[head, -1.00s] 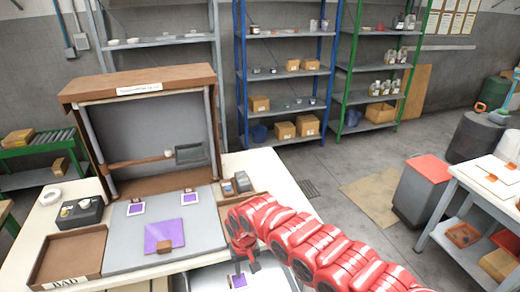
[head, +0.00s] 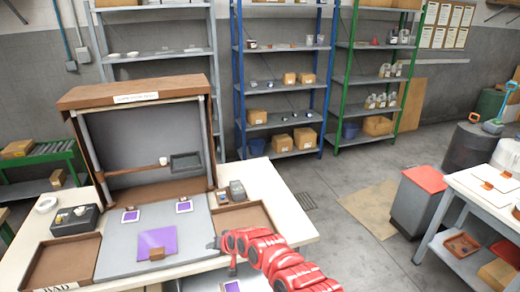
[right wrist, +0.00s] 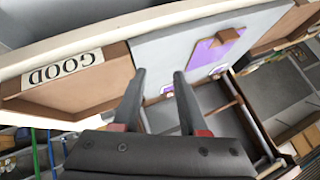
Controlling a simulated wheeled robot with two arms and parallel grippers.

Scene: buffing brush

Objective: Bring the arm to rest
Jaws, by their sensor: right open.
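My red right arm (head: 275,258) reaches in from the bottom right of the head view. Its gripper (head: 213,243) is near the front edge of the workbench, in front of the right tray, and points left. In the right wrist view the two dark fingers (right wrist: 159,75) stand apart with nothing between them. Beyond them lie the grey work mat (right wrist: 165,45) and the brown tray marked GOOD (right wrist: 100,88). My left gripper is not in view.
A purple plate (head: 157,241) with a small brown block lies on the mat. A wooden cabinet (head: 142,92) stands behind it. The BAD tray (head: 62,262) is at left, a black box (head: 75,220) behind it. Open floor (head: 345,215) lies right of the bench.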

